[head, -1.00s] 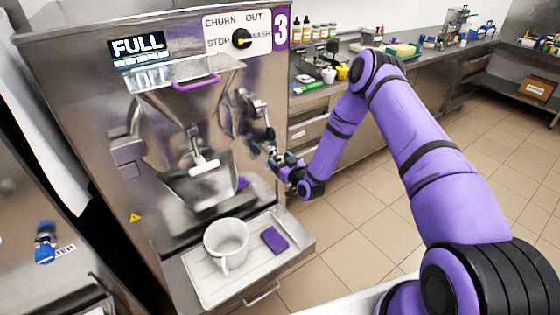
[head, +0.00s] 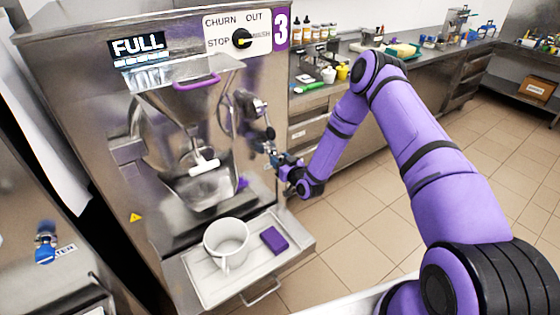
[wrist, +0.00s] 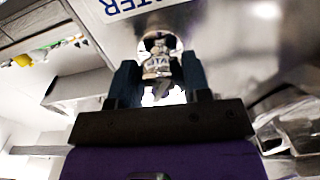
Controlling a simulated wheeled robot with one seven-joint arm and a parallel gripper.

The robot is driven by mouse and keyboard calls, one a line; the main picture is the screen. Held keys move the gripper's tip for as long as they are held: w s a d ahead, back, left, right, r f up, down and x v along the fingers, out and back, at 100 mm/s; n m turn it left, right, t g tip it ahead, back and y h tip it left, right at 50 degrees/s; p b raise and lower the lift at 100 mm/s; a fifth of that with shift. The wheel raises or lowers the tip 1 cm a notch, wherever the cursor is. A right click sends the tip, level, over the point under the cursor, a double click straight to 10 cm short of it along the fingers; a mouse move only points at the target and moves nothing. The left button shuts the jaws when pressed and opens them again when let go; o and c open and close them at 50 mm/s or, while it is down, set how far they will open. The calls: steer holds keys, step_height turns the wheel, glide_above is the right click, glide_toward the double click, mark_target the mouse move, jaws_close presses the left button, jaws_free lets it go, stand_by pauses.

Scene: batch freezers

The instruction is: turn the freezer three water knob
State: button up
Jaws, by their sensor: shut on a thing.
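Freezer three (head: 100,190) is the steel machine with a purple "3" on its front. Its water knob (wrist: 158,62) shows in the wrist view as a small metallic piece under an upside-down "WATER" label (wrist: 135,4). My gripper (wrist: 160,72) has its dark fingers on either side of the knob and is shut on it. In the head view my gripper (head: 272,152) is at the right side of the freezer, and the knob is too small and covered there to make out.
A white cup (head: 226,236) and a purple block (head: 274,240) sit on the freezer's front tray (head: 205,285). A blue water knob (head: 45,240) is on the neighbouring machine at left. A counter with bottles runs behind my arm. Tiled floor at right is clear.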

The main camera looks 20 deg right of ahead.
steer(key=m, duration=0.5)
steer(key=shift+m, duration=0.4)
steer(key=m, duration=0.5)
steer(key=shift+m, duration=0.4)
steer(key=o, duration=0.9)
steer(key=shift+o, duration=0.2)
steer(key=shift+s, duration=0.1)
steer(key=v, duration=1)
steer(key=shift+s, duration=0.35)
steer(key=shift+r, duration=0.1)
